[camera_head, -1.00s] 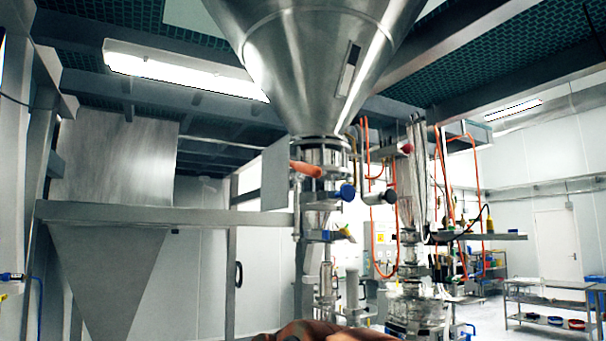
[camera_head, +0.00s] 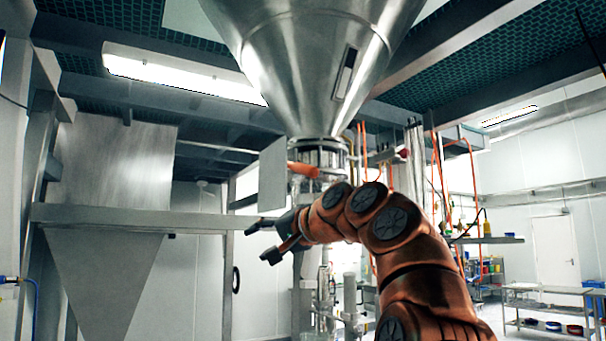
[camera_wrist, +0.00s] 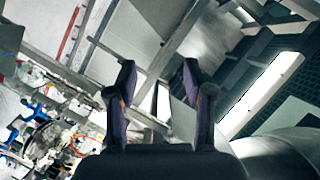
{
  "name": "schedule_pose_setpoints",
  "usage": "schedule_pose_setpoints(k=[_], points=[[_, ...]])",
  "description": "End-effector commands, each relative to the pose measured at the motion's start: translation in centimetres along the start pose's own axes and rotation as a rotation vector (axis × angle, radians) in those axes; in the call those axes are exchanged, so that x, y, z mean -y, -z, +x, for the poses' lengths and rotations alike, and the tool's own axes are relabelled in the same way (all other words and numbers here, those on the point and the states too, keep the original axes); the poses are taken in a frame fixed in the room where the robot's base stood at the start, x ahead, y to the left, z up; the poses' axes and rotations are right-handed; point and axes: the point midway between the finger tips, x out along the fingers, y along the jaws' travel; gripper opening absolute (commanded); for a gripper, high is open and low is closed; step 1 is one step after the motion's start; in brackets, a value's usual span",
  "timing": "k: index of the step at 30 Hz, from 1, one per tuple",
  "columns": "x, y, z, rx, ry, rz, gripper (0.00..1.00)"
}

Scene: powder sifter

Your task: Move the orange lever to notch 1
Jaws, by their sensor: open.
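The orange lever (camera_head: 303,169) sticks out to the left from the metal valve section under the big steel hopper in the head view. Its right end meets the valve body (camera_head: 322,155). My gripper (camera_head: 258,243) is below and to the left of the lever, pointing left, with its fingers apart and nothing between them. In the wrist view my gripper (camera_wrist: 158,80) also shows two spread dark fingers with an empty gap. I cannot make out the lever in the wrist view. No notch marks are readable.
The steel hopper (camera_head: 310,60) hangs above the valve. A flat grey plate (camera_head: 272,175) stands just left of the lever. A horizontal beam (camera_head: 140,216) runs behind my gripper at the left. Shelves (camera_head: 548,308) stand far right.

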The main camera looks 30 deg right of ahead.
Motion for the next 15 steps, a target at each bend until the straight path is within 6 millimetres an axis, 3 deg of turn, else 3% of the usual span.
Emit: schedule_pose_setpoints(k=[3,7,15], points=[[1.2,4.0,-2.4,-0.098,0.064,0.006,0.52],[2.6,7.5,-5.7,-0.200,0.133,0.001,0.52],[4.4,11.1,-11.0,-0.344,0.230,-0.029,0.52]])
